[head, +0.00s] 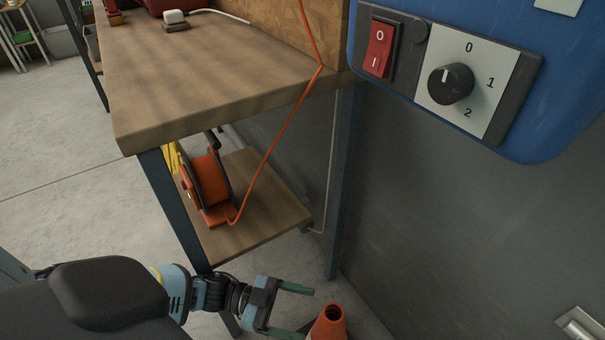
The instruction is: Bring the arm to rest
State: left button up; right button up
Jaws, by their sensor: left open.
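My left arm (175,292) reaches in from the lower left, low beside the workbench's front leg. Its gripper (300,312) points right, with its two green fingers apart and nothing seen between them. The tip of an orange traffic cone (328,326) stands just right of the fingers; I cannot tell whether they touch. My right gripper is not in view.
An orange cord (275,140) runs up from the shelf. A blue panel with a red switch (380,48) and black knob (450,83) hangs upper right.

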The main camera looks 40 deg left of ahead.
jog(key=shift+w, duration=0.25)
pick_arm(q)
jog(key=shift+s+d+r, duration=0.15)
jog(key=shift+d+r, duration=0.05)
jog(key=shift+r, duration=0.05)
jog(key=s+d+r+n+t+y+p, duration=0.6)
jog(key=s+r+p, duration=0.45)
jog(key=p, duration=0.55)
jog(key=s+a+r+n+g+y+p, duration=0.2)
jog(key=s+a+r+y+p, duration=0.1)
jog(key=s+r+p, duration=0.4)
jog(key=s+a+r+n+g+y+p, duration=0.2)
jog(key=s+r+y+p, duration=0.3)
jog(key=p, duration=0.5)
notch_tip(320, 180, up, 4)
jog(key=shift+s+a+f+n+g, duration=0.25)
jog(key=shift+s+a+n+g, duration=0.25)
jog(key=shift+s, duration=0.7)
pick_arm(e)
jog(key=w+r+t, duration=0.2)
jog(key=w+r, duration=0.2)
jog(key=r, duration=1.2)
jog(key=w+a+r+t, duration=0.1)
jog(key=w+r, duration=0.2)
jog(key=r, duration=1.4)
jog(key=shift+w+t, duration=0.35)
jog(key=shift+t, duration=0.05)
